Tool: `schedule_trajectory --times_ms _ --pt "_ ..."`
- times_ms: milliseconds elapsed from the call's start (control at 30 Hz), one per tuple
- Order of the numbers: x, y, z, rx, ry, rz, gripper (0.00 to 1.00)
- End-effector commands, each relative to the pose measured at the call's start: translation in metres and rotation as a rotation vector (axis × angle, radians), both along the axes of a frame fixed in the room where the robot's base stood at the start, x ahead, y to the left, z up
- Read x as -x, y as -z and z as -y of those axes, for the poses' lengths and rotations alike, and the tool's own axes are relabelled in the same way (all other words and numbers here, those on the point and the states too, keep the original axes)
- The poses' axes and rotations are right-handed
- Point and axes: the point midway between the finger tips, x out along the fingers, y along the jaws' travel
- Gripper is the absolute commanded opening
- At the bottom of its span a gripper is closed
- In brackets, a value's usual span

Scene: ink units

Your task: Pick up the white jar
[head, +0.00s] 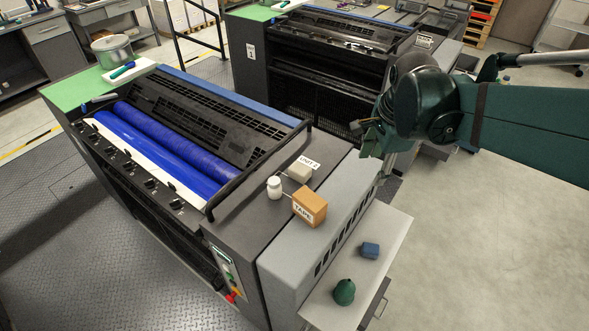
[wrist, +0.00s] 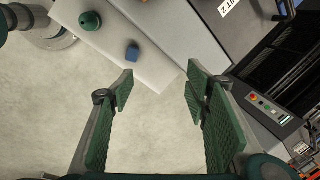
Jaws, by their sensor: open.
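The white jar (head: 274,187) stands upright on the dark grey top of the ink unit in the head view. It is beside a beige block and to the left of an orange-brown box (head: 310,205) labelled TAPE. My gripper (head: 372,138) is above and to the right of the jar, well apart from it, past the unit's right edge. In the wrist view my gripper (wrist: 160,82) is open, with nothing between its green-padded fingers. I cannot make out the jar in the wrist view.
A beige block (head: 300,171) sits behind the jar by the UNIT 2 label. A black rail (head: 262,172) runs left of it. A pale side shelf (head: 345,268) holds a blue block (head: 370,250) and a dark green cone-like object (head: 344,291). Open floor lies to the right.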

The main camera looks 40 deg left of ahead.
Motion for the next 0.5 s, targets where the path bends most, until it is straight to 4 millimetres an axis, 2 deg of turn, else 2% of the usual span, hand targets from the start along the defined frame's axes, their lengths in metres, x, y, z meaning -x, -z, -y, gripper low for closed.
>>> schedule_trajectory --times_ms 33,500 --pt "0.0 0.004 -0.016 0.0 0.014 -0.012 0.47" --pt "0.022 0.053 -0.141 0.018 0.211 -0.122 0.47"
